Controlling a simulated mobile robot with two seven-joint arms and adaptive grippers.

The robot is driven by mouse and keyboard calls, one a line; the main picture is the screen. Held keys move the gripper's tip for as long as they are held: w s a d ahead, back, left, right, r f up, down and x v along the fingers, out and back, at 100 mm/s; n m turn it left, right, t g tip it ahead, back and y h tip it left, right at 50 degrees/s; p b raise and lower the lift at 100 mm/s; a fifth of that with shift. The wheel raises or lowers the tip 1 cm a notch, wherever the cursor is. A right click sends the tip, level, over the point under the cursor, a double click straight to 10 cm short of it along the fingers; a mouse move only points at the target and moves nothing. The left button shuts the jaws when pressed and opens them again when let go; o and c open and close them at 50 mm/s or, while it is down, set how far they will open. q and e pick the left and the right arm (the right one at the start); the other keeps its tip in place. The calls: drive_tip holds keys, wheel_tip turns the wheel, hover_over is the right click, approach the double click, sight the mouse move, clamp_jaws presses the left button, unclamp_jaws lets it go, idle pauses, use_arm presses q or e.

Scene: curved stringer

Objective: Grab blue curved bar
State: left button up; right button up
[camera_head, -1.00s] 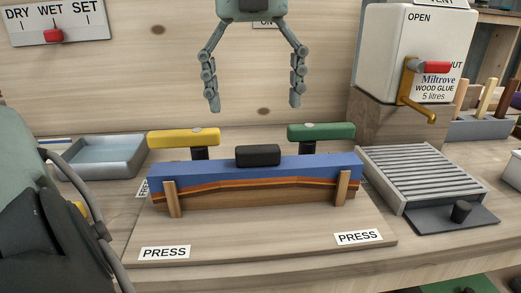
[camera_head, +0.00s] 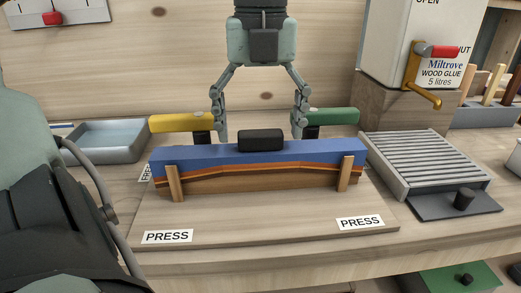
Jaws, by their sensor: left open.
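The blue curved bar (camera_head: 210,160) lies across the press, on top of thin orange and brown curved strips (camera_head: 260,174) and a wooden form (camera_head: 262,187). Two upright wooden posts (camera_head: 174,183) stand in front of it. A black block (camera_head: 261,140) sits on the middle of its top. My left gripper (camera_head: 260,137) hangs from above, fingers pointing down and spread wide on both sides of the black block. Its fingertips are near the bar's top rear edge; I cannot tell whether they touch it. It is open and empty. My right gripper is not in view.
A yellow handle (camera_head: 180,123) and a green handle (camera_head: 335,116) stand close behind the bar, beside the fingers. A blue-grey tray (camera_head: 105,142) is at left. A slatted rack (camera_head: 425,160) and a glue tank (camera_head: 410,40) are at right. The press board's front is clear.

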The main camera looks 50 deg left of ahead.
use_arm(q)
drive_tip(key=c, duration=1.4)
drive_tip(key=shift+r, duration=0.1)
